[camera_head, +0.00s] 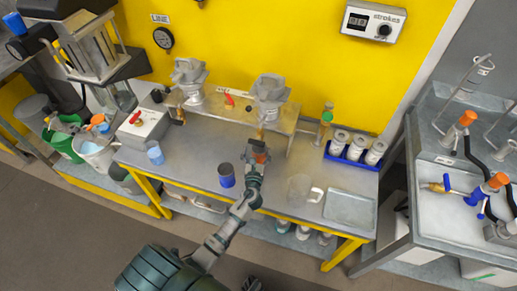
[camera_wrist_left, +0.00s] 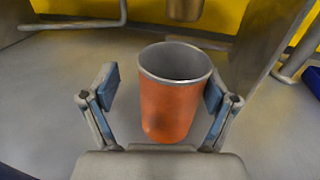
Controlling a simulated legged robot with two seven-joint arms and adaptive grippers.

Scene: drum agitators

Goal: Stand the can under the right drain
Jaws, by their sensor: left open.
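An orange can (camera_wrist_left: 172,105) with a grey rim stands upright on the bench in the left wrist view; its orange side also shows in the head view (camera_head: 258,146). My left gripper (camera_wrist_left: 158,90) is open, with one blue-padded finger on each side of the can. The right pad is close to the can; a gap shows at the left. In the head view the gripper (camera_head: 256,158) is just in front of the right drain (camera_head: 262,116), under the right grey hopper (camera_head: 269,90). A brass outlet (camera_wrist_left: 185,8) hangs behind the can. A dark part at the bottom edge may be my right gripper (camera_head: 252,284).
A dark and blue can (camera_head: 226,176) stands left of my gripper. A clear jug (camera_head: 299,188), a metal tray (camera_head: 350,208) and a blue rack (camera_head: 353,158) of white containers are to the right. A blue cup (camera_head: 155,156) stands at left. The bench front is mostly clear.

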